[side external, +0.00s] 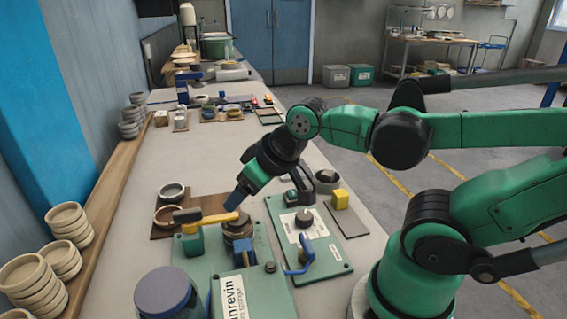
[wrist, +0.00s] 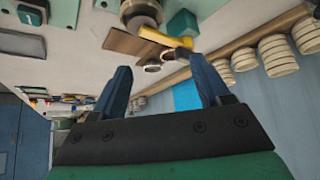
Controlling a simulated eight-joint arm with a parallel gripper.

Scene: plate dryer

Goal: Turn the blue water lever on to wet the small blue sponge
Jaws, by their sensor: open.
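A blue curved lever (side external: 303,258) stands on the green panel to the right of centre in the side view. A small blue piece (side external: 241,256) sits on the front green panel; I cannot tell whether it is the sponge. My gripper (side external: 234,200) points down and left, above a round metal fitting (side external: 238,227) and a yellow bar (side external: 219,218). In the wrist view its two blue fingers (wrist: 159,63) are spread apart with nothing held between them. The yellow bar also shows there (wrist: 163,38). I cannot make out the lever in the wrist view.
A blue-lidded container (side external: 165,290) stands at the front. A teal block (side external: 193,241) is beside the yellow bar. Two small bowls (side external: 171,190) are behind it. A yellow block (side external: 340,198) lies on a grey mat. Stacked bowls (side external: 68,222) line the left ledge.

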